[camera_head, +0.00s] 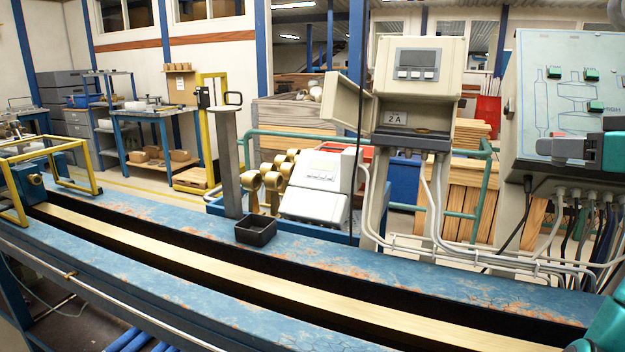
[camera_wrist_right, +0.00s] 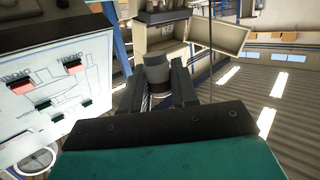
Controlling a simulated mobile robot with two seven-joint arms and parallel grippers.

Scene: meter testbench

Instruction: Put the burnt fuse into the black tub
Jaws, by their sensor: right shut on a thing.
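My right gripper (camera_head: 562,148) is at the right edge of the head view, in front of the diagram panel and well right of and above the tub. In the right wrist view its dark fingers (camera_wrist_right: 160,92) are shut on a short grey cylinder, the fuse (camera_wrist_right: 156,70). Burn marks cannot be made out. My left gripper is not in view.
A beige meter cabinet (camera_head: 418,85) labelled 2A has its cover (camera_head: 348,103) swung open to the left. The diagram panel (camera_head: 540,105) has cables below it. A grey post (camera_head: 228,160) stands behind the tub. The blue bench surface left of the tub is clear.

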